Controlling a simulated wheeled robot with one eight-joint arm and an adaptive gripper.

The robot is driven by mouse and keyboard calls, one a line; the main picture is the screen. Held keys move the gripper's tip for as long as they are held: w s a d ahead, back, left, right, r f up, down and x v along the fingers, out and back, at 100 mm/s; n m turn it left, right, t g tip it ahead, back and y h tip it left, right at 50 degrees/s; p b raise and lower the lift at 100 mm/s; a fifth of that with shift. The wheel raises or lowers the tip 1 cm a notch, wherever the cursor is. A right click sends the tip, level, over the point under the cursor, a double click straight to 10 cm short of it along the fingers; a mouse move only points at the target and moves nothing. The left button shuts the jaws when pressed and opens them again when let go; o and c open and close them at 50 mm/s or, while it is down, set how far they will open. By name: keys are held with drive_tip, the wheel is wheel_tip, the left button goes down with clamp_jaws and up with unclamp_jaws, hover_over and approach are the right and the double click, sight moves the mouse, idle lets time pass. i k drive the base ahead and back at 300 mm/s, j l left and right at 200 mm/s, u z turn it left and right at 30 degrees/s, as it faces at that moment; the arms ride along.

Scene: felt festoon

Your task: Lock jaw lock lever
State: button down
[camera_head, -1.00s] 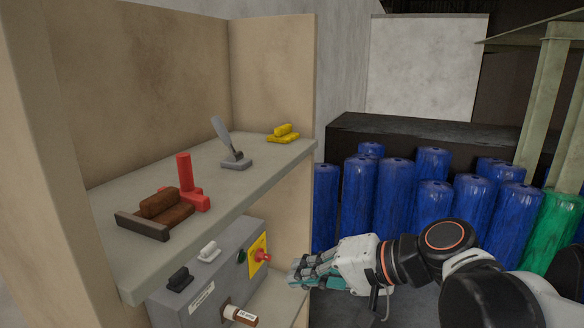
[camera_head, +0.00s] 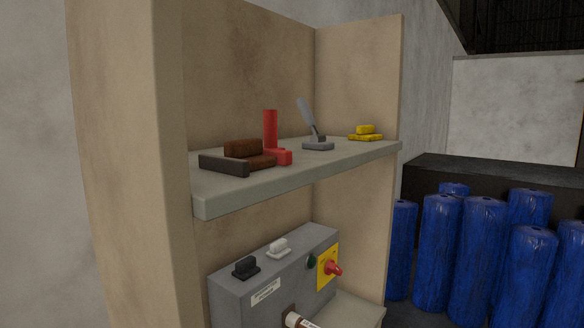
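Several lever-like devices stand on the upper shelf; I cannot tell which is the jaw lock lever. A grey lever (camera_head: 306,115) leans up and to the left from its small grey base (camera_head: 318,146). To its left a red upright handle (camera_head: 270,130) rises from a red base (camera_head: 284,157). Further left is a brown block (camera_head: 243,147) behind a dark grey bar (camera_head: 223,165). A yellow stacked piece (camera_head: 365,132) lies at the right end. My gripper is out of view.
The upper shelf (camera_head: 215,203) sits in a beige cabinet (camera_head: 135,160). Below is a grey control box (camera_head: 234,302) with black and white switches, a yellow plate (camera_head: 327,264) and a red knob (camera_head: 334,269). Blue cylinders (camera_head: 476,245) stand on the right.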

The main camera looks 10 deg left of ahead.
sight(305, 111)
drive_tip(key=u, duration=1.1)
drive_tip(key=i+l+u, duration=0.1)
drive_tip(key=l, duration=0.2)
